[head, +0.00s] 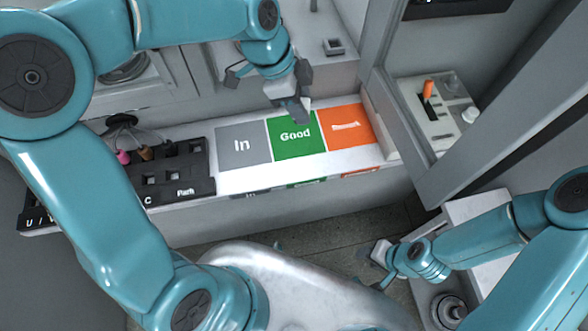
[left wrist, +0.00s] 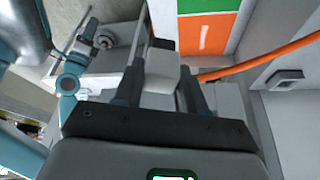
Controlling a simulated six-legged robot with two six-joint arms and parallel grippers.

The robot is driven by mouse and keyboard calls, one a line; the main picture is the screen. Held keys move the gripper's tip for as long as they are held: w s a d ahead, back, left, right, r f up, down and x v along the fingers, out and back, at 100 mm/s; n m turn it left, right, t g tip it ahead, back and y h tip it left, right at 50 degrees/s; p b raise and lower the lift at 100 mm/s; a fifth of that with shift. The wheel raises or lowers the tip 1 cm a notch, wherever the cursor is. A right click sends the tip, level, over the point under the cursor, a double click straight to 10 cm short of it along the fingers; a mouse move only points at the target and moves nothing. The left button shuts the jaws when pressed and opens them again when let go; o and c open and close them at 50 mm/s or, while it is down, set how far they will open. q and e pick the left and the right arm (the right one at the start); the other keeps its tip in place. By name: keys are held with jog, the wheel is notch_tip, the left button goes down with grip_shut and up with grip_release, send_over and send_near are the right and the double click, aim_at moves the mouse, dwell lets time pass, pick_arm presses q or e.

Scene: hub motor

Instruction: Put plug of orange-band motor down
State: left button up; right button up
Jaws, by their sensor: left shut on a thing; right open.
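My left gripper (head: 296,108) is over the green "Good" panel (head: 292,147) of the white shelf. It is shut on a small pale piece, probably the plug, which is mostly hidden by the fingers in the head view. In the left wrist view a pale grey-white block (left wrist: 160,70) shows between the two dark fingers. Whether it touches the panel, I cannot tell. A thin orange strip (left wrist: 265,64) runs to the right in the wrist view; I cannot tell what it belongs to. My right gripper (head: 378,262) is open and empty, low at the right.
A grey "In" panel (head: 243,145) and an orange panel (head: 346,128) flank the green one. A black tray (head: 180,172) with pink and brown pieces stands at the left. A control box (head: 440,115) with an orange lever (head: 428,89) is at the right, behind a grey post.

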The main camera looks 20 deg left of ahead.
pick_arm(q)
jog(key=shift+m, duration=0.4)
jog(key=shift+s+d+f+b, duration=0.15)
jog(key=shift+d+f, duration=0.35)
jog(key=shift+f, duration=2.75)
jog(key=shift+w+d+f+b, duration=0.1)
jog(key=shift+d+f, duration=0.35)
jog(key=shift+f, duration=2.75)
jog(key=shift+s+d+f+b, duration=0.15)
jog(key=shift+d+f, duration=0.35)
jog(key=shift+f, duration=2.75)
jog(key=shift+f, duration=0.2)
jog(key=o, duration=1.1)
jog(key=shift+w, duration=0.1)
jog(key=shift+c, duration=0.2)
jog(key=shift+r, duration=0.1)
